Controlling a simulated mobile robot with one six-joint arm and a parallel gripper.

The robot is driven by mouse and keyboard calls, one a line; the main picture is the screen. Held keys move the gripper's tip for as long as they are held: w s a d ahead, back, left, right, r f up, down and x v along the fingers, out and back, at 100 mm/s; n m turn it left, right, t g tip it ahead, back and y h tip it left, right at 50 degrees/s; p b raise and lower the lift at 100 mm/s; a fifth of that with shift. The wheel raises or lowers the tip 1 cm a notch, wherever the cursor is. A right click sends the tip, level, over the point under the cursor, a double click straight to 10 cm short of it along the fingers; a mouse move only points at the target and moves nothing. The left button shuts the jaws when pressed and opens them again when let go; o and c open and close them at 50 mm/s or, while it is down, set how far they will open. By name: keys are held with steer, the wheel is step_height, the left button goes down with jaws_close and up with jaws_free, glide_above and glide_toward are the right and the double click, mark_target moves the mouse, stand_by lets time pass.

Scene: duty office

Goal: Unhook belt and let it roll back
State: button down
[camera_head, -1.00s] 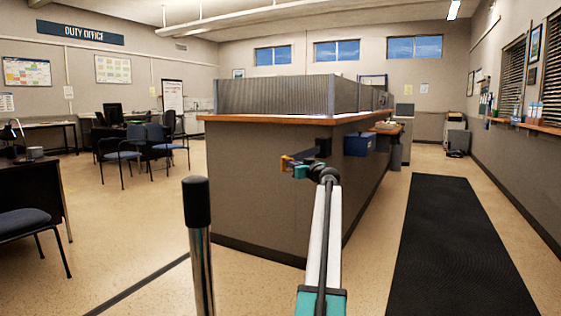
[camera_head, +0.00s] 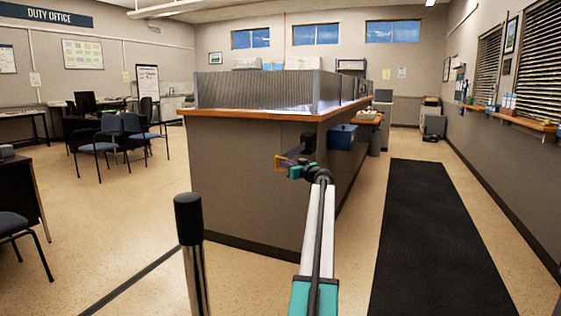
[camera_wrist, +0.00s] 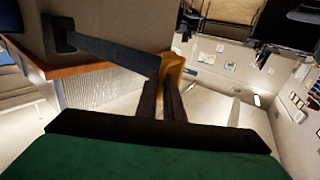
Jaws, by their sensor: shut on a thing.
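The belt (camera_wrist: 112,55) is a dark strap in the wrist view. It runs from a dark mount (camera_wrist: 60,35) on the counter's end wall to an orange end piece (camera_wrist: 174,70). My gripper (camera_wrist: 165,97) is shut on this end piece. In the head view my gripper (camera_head: 290,166) is in front of the counter end, with the orange piece (camera_head: 281,162) at its left. The black mount (camera_head: 308,143) is just beyond it. Most of the belt is hard to make out in the head view.
A chrome post (camera_head: 189,225) with a black top stands in the left foreground. The counter (camera_head: 245,180) fills the middle. A black mat (camera_head: 440,240) lies to the right. Chairs (camera_head: 95,150) stand at the left. Open floor (camera_head: 110,225) lies between the chairs and counter.

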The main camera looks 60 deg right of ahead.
steer(key=shift+s+d+f, duration=0.25)
steer(key=shift+s+d, duration=0.15)
steer(key=shift+s, duration=0.1)
steer(key=shift+a, duration=0.1)
steer(key=c, duration=2.2)
jaws_free()
steer(key=shift+w+a+r, duration=0.1)
steer(key=shift+w+a, duration=0.1)
steer(key=shift+w, duration=0.2)
steer(key=shift+w+a, duration=0.1)
steer(key=shift+w, duration=0.05)
